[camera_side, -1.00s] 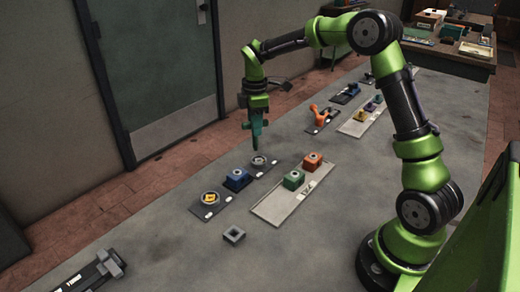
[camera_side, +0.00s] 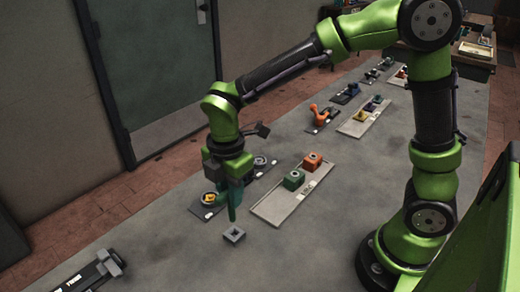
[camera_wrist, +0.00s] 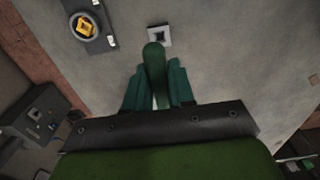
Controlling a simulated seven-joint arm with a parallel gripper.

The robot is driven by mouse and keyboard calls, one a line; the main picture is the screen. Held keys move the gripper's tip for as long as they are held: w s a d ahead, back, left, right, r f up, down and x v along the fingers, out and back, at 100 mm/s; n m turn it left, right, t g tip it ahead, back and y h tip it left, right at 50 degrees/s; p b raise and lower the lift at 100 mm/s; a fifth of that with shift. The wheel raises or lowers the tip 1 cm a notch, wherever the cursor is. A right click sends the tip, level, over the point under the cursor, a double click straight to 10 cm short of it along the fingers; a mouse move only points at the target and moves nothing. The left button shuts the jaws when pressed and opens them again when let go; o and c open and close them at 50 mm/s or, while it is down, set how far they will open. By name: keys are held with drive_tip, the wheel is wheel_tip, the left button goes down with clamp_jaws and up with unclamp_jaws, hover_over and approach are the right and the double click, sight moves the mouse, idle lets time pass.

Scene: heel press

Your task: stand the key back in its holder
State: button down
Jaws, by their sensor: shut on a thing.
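The key (camera_wrist: 154,62) is a dark green, round-ended bar. My gripper (camera_wrist: 156,92) is shut on it, with a teal finger on each side. In the side view my gripper (camera_side: 233,188) points down and the key (camera_side: 232,213) hangs below the fingers, roughly upright. The holder (camera_side: 234,235) is a small grey square block with a dark square hole, on the table just below the key's tip in the picture. In the wrist view the holder (camera_wrist: 160,36) shows beyond the key's end, a little right. The exact gap between tip and holder cannot be told.
A dark plate with a yellow piece in a round dial (camera_side: 210,198) lies left of my gripper, which partly hides that plate. A pale tray (camera_side: 292,196) with a green block (camera_side: 294,180) and an orange block (camera_side: 312,162) lies right. A black device (camera_side: 92,272) lies front left.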

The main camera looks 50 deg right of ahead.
sight(232, 217)
drive_tip(key=shift+f, duration=2.1)
drive_tip(key=shift+f, duration=0.75)
drive_tip(key=c, duration=0.9)
unclamp_jaws()
wheel_tip(232, 217, up, 17)
drive_tip(key=shift+f, duration=0.1)
